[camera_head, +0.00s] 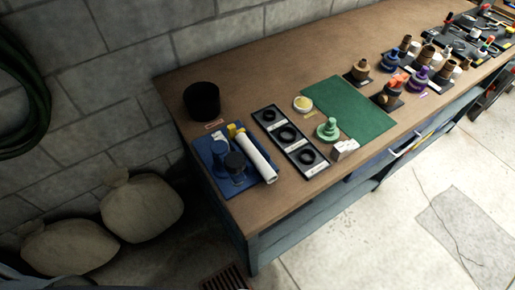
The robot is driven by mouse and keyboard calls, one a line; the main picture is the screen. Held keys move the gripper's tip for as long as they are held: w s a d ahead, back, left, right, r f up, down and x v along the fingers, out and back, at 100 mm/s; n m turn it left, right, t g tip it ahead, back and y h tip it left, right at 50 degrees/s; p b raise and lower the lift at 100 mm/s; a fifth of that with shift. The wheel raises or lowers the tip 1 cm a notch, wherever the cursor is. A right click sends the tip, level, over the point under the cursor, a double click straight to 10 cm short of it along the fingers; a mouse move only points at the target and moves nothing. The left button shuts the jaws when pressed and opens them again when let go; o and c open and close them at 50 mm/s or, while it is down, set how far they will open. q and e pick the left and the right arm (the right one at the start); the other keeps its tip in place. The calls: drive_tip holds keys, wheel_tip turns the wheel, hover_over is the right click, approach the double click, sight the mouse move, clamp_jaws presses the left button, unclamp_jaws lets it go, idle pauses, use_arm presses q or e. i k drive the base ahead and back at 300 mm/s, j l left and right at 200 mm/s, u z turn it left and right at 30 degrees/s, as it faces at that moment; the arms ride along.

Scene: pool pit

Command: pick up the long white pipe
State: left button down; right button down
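The long white pipe (256,157) lies at a slant on a blue mat (214,183) at the near left end of the wooden workbench (240,82). A yellow piece (234,129) is at its upper left end. A blue fitting (220,153) and a dark cylindrical piece (236,165) stand close to its left side. Neither of my grippers shows in the head view.
A black pot (202,101) stands behind the mat. A black tray with rings (270,117) lies right of the pipe, then a green mat (350,109) with a green fitting (328,129) near it. Sacks (141,207) lie on the floor left of the bench.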

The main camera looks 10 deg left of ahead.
sight(266, 170)
drive_tip(key=k+l, duration=0.15)
drive_tip(key=l, duration=0.2)
drive_tip(key=k+l+u, duration=0.1)
drive_tip(key=l, duration=0.25)
drive_tip(key=k+l, duration=0.25)
drive_tip(key=l+u, duration=0.05)
